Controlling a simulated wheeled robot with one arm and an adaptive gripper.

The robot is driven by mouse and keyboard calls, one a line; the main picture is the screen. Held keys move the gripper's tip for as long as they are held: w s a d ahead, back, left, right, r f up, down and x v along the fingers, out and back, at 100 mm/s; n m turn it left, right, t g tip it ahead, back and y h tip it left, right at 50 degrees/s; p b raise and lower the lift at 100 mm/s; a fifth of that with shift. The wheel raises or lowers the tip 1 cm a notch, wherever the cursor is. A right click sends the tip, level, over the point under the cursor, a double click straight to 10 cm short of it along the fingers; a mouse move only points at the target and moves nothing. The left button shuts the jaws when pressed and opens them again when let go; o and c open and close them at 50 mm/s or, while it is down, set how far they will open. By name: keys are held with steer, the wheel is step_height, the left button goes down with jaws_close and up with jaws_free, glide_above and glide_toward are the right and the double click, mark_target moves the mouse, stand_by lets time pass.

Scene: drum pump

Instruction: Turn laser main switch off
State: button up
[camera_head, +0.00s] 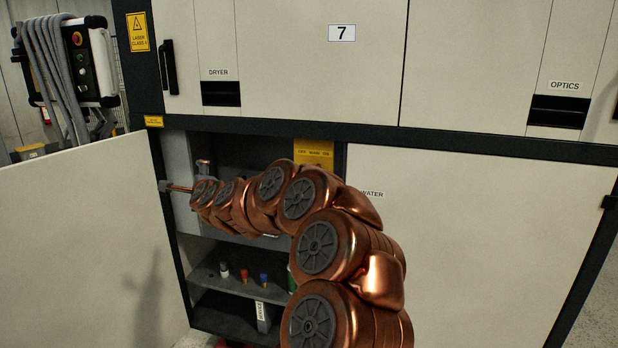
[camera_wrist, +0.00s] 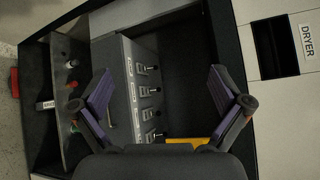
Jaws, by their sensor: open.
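In the wrist view, a grey panel (camera_wrist: 117,62) inside the open cabinet carries a row of several toggle switches. One toggle switch (camera_wrist: 141,68) is at the top of the row and another (camera_wrist: 153,136) near the bottom. Small labels stand beside them, too small to read, so I cannot tell which is the laser main switch. My gripper (camera_wrist: 162,70) is open and empty, its two purple-padded fingers spread apart. The switch row shows between the fingers, nearer the left one. I see no contact. In the head view my copper arm hides much of the cabinet inside.
An open door (camera_head: 75,235) stands left of the cabinet opening. A closed white door (camera_head: 470,250) is on the right. A shelf (camera_head: 225,287) with small coloured items lies below my arm. A yellow sign (camera_head: 314,152) is at the opening's upper right.

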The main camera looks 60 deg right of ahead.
steer(key=s+d+f+m+g+h, duration=0.3)
steer(key=s+d+m+g+h, duration=0.35)
steer(key=d, duration=0.75)
steer(key=s+d+f+m+g+h, duration=0.2)
steer(key=s+d+m+g+h, duration=0.15)
steer(key=s+d+m, duration=0.8)
steer(key=shift+w+d+f+n+t+p, duration=0.1)
steer(key=shift+w+d+n+t+p, duration=0.15)
steer(key=shift+w+d+n, duration=0.9)
steer(key=shift+w+d+n+t+p, duration=0.15)
steer(key=shift+w+d+p, duration=0.25)
steer(key=shift+d, duration=1.4)
steer(key=shift+w+d+f+n+t+p, duration=0.15)
steer(key=shift+w+d+n, duration=0.35)
steer(key=shift+w+d, duration=0.75)
steer(key=shift+s+d, duration=0.3)
steer(key=c, duration=1)
steer(key=shift+a, duration=0.15)
steer(key=shift+c, duration=0.5)
